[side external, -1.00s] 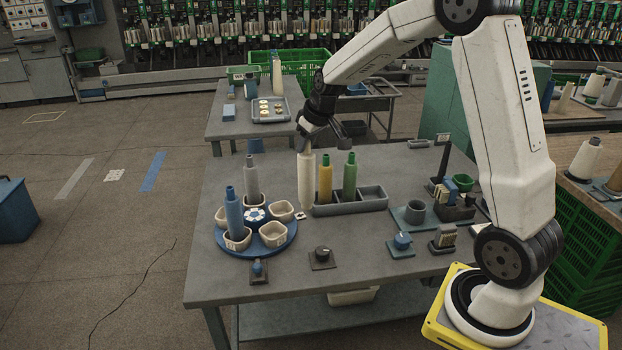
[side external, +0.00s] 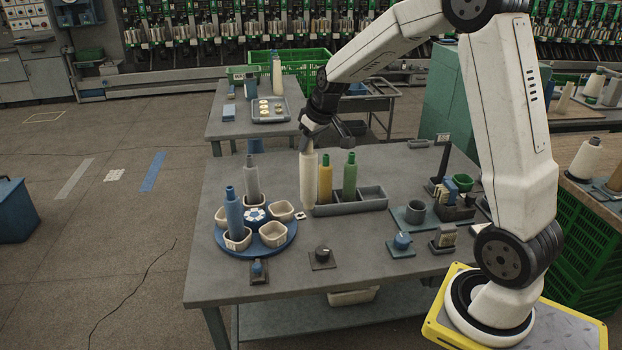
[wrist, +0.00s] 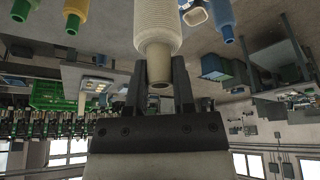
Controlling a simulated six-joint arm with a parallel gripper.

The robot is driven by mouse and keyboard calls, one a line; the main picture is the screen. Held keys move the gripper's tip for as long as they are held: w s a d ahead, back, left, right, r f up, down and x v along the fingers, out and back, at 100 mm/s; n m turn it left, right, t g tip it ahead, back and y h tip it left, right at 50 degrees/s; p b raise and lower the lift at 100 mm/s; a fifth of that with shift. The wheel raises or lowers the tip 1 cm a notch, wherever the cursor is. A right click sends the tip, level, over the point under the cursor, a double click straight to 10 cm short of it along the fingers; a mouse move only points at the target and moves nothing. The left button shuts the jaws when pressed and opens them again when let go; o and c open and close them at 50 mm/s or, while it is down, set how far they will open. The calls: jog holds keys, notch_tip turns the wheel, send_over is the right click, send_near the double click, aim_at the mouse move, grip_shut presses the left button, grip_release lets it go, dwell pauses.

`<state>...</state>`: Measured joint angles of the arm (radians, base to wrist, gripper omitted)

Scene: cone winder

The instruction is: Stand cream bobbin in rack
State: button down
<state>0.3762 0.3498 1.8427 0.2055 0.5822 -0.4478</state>
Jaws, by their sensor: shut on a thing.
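The cream bobbin (side external: 307,182) hangs upright below my gripper (side external: 308,148). My gripper is shut on its narrow top end. The wrist view shows the bobbin (wrist: 158,25) between the two fingers (wrist: 157,88). The grey rack (side external: 373,198) lies on the table just right of the cream bobbin. A yellow bobbin (side external: 325,180) and a green bobbin (side external: 349,178) stand in it, and its right part is empty. The cream bobbin's lower end is beside the rack's left end. I cannot tell whether it touches the table.
A blue turntable (side external: 273,250) with several cream cups stands to the left, holding a blue bobbin (side external: 234,215) and a grey bobbin (side external: 252,180). A black knob (side external: 322,256) sits in front.

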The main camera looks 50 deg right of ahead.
jog(key=shift+r, duration=3)
jog(key=shift+r, duration=0.55)
jog(key=s+d+r+m+h, duration=0.1)
jog(key=s+d+r+m, duration=0.15)
jog(key=d, duration=1.25)
jog(key=s+d+r+m+h, duration=0.1)
jog(key=s+d+m, duration=0.15)
jog(key=d, duration=1.25)
notch_tip(320, 180, down, 16)
jog(key=shift+s+a+r+n+g, duration=0.15)
jog(key=shift+a+r+n+g, duration=0.05)
jog(key=shift+a+n+g, duration=0.15)
jog(key=shift+f, duration=0.15)
